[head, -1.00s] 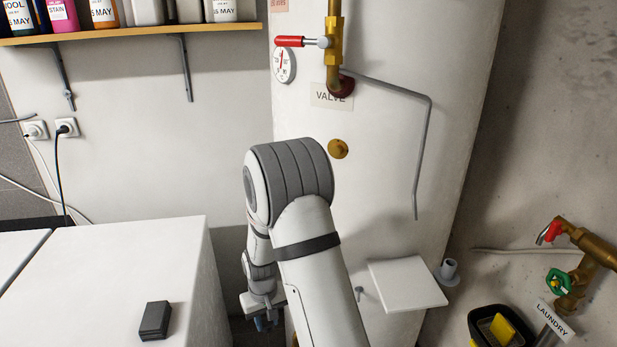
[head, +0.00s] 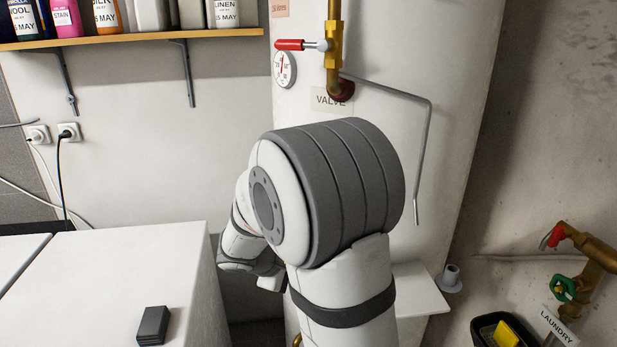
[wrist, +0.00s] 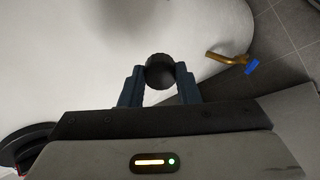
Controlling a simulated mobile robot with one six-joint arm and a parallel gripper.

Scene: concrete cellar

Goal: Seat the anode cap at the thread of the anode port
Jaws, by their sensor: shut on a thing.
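The anode cap (wrist: 160,64) shows in the wrist view as a dark, round, ridged piece. My gripper (wrist: 160,76) is shut on it, with one blue finger on each side. The cap is at the fingertips, in front of the white tank wall (wrist: 85,65); whether it touches the wall I cannot tell. No threaded port shows in the wrist view. In the head view my arm covers the middle of the white tank (head: 450,60), where a round brass fitting showed earlier. My fingers and the cap are hidden behind the arm there.
A white ledge (head: 424,288) and a grey fitting (head: 450,279) are right of my arm. A white appliance (head: 120,265) bears a dark block (head: 153,325). A bent grey pipe (head: 428,150) hangs from the brass valve (head: 334,55). A brass pipe (wrist: 225,58) with a blue handle is low on the tank.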

